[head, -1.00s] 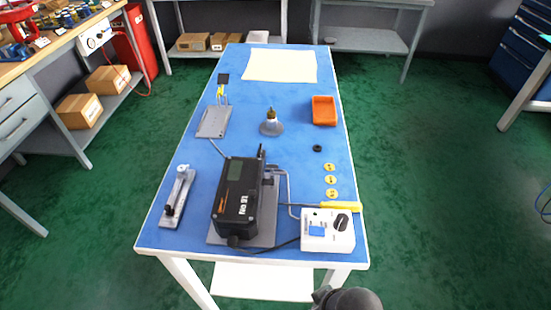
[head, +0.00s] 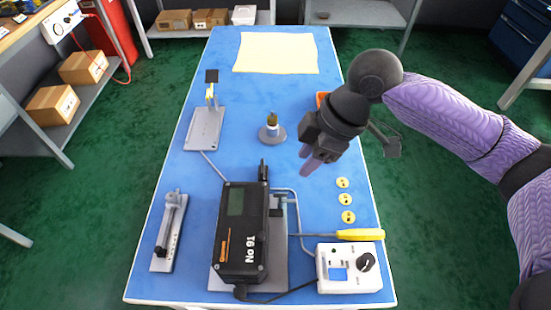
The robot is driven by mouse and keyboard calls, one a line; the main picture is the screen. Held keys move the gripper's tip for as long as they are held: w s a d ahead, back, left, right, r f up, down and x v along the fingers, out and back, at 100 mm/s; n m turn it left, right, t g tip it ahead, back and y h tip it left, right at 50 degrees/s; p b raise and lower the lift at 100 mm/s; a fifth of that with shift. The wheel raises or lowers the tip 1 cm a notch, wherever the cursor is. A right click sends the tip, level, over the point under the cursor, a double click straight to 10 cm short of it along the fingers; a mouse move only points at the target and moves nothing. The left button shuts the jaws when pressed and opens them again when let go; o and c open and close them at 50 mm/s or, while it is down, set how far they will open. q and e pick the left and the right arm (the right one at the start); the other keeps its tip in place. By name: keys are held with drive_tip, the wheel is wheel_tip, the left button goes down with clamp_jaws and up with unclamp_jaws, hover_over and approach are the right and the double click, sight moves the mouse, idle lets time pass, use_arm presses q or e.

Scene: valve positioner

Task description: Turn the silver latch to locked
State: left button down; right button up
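No part is labelled as the latch. A silver-grey bar fixture with a small upright knob (head: 168,232) lies on the left of the blue table. A grey plate (head: 205,130) with a yellow and dark upright lever (head: 212,88) stands farther back; I cannot tell which is the silver latch or its position. My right gripper (head: 309,163) hangs above the table's right half, behind the black positioner box, apart from both fixtures. Its fingers point down and left, and their gap is unclear. My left gripper is out of view.
The black box (head: 240,233) stands on a grey base, cabled to a white control box (head: 349,268). A yellow-handled screwdriver (head: 360,235), yellow discs (head: 345,200) and a small round-based post (head: 272,132) are nearby. My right arm mostly hides an orange tray (head: 320,98).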

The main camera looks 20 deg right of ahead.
drive_tip(key=b, duration=0.3)
hover_over(293, 201)
wheel_tip(293, 201, down, 6)
drive_tip(key=shift+r, duration=0.25)
drive_tip(key=x, duration=0.3)
drive_tip(key=shift+w+b, duration=0.1)
drive_tip(key=shift+b, duration=0.2)
drive_tip(key=shift+a+f, duration=0.2)
drive_tip(key=shift+f, duration=0.05)
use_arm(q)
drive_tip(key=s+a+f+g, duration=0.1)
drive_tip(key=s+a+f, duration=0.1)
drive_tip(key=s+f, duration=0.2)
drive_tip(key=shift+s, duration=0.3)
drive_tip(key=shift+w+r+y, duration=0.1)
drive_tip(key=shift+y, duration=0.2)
use_arm(e)
clamp_jaws()
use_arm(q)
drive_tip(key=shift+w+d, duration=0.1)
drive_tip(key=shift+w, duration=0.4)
